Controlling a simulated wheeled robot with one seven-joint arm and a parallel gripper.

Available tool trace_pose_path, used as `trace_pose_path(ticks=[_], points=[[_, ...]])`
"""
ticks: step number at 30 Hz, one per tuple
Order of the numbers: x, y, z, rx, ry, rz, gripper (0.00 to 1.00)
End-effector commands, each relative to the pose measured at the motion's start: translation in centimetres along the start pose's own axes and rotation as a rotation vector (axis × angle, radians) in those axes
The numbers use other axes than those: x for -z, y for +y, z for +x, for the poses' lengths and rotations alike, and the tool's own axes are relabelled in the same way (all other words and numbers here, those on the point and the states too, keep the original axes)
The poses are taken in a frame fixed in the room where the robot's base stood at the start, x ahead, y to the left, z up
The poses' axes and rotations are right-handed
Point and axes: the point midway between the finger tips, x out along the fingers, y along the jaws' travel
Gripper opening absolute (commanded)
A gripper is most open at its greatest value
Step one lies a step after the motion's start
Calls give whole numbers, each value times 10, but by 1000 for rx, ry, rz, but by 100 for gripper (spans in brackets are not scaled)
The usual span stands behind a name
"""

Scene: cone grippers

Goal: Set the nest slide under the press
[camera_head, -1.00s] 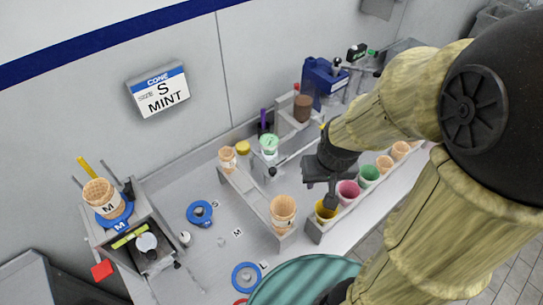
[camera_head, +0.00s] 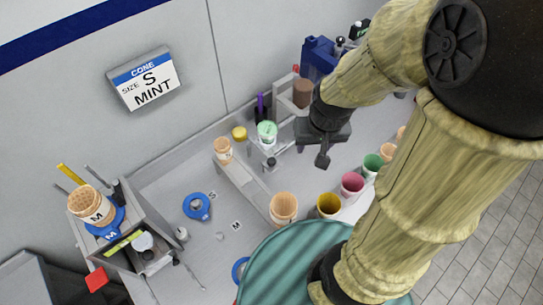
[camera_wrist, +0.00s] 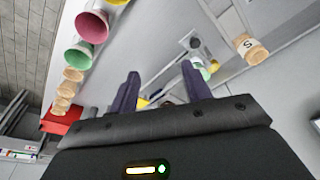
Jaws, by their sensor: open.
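A small metal stand (camera_head: 285,150) at the middle back carries a pale green-topped cup (camera_head: 267,131), with a dark knob (camera_head: 270,163) on its front; this looks like the nest slide, though I cannot be sure. Behind it stands a grey frame with a brown cylinder (camera_head: 303,94), possibly the press. My gripper (camera_head: 322,158) is open and empty, in the air to the right of the knob, apart from it. In the wrist view, my two fingers (camera_wrist: 160,88) are spread, with the green-topped cup (camera_wrist: 201,70) beyond them. The slide's track is partly hidden.
A rack holds an S-marked cone (camera_head: 223,150) and another cone (camera_head: 284,207). Yellow (camera_head: 328,205), pink (camera_head: 352,184) and green (camera_head: 372,164) cups stand in a row at right. A left station holds M cones (camera_head: 92,207). A sign (camera_head: 145,78) reads size S, mint.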

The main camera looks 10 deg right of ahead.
Motion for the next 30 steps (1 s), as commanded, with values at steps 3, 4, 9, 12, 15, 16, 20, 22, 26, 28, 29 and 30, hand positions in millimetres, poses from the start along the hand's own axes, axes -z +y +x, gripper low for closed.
trace_pose_path(ticks=[3,4,9,12,15,16,20,22,26,28,29,30], points=[[20,-14,5,12,-46,30,48],[26,-19,7,13,-61,40,48],[60,-52,22,5,-147,109,48],[76,-72,31,-12,-183,139,48],[85,-86,37,-25,-202,161,48],[87,-88,38,-28,-206,164,48],[89,-92,41,-33,-211,173,48],[89,-92,41,-32,-211,174,48],[89,-92,40,-32,-211,173,48],[89,-92,41,-32,-211,173,48],[89,-92,42,-32,-211,173,48],[88,-92,43,-32,-212,173,48]])
